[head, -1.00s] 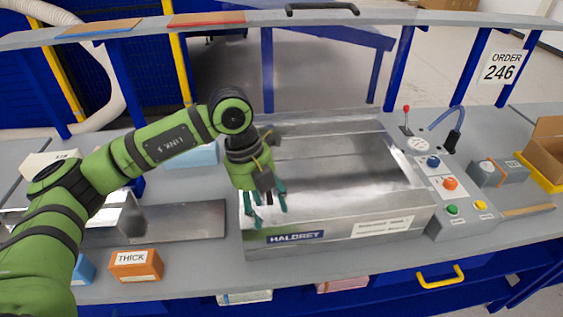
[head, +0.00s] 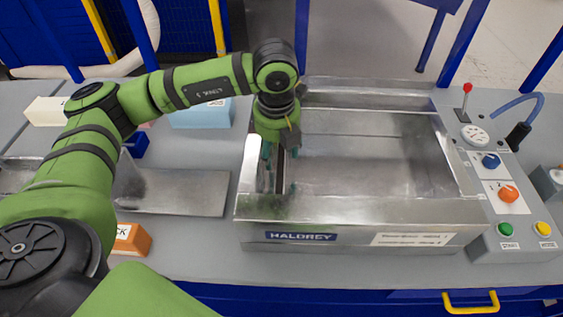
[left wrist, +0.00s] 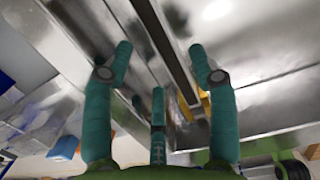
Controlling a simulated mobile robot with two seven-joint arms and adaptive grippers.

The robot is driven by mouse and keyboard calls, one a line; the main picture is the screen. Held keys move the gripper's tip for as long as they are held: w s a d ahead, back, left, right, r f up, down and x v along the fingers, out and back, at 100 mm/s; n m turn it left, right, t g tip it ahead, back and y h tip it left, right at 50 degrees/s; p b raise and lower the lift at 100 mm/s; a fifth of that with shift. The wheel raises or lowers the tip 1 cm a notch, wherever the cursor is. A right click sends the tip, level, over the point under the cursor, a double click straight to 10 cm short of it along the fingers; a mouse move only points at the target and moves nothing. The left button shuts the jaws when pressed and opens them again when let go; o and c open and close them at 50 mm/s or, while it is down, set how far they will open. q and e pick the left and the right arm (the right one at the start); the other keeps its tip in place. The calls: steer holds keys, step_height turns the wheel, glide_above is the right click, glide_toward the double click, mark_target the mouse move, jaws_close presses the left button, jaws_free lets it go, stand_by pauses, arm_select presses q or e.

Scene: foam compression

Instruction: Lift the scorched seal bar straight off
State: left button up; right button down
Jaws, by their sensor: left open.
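The sealing machine (head: 330,208) is a silver chamber with an open top and a HALDREY label on its front. A long dark bar, which looks like the scorched seal bar (head: 280,177), runs front to back along the chamber's left side. My left gripper (head: 279,172) is over this bar, pointing down, with its teal fingers apart and empty. In the left wrist view the dark bar (left wrist: 165,42) passes between the spread fingers (left wrist: 165,70). Part of the bar is hidden by my gripper. I cannot tell whether the fingers touch it. My right gripper is not in view.
A control panel (head: 497,190) with a red-tipped lever and coloured buttons stands at the right. A flat metal plate (head: 180,193) lies left of the chamber. An orange block (head: 132,240), a light blue block (head: 203,113) and a cream block (head: 47,111) sit on the bench.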

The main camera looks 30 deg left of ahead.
mark_target(278, 163)
arm_select(q)
step_height(278, 163, down, 3)
steer(key=shift+a+f+p, duration=0.1)
steer(key=shift+f+p, duration=0.1)
steer(key=shift+p, duration=0.6)
steer(key=shift+w+f, duration=0.15)
steer(key=shift+f, duration=0.2)
steer(key=c, duration=1)
jaws_close()
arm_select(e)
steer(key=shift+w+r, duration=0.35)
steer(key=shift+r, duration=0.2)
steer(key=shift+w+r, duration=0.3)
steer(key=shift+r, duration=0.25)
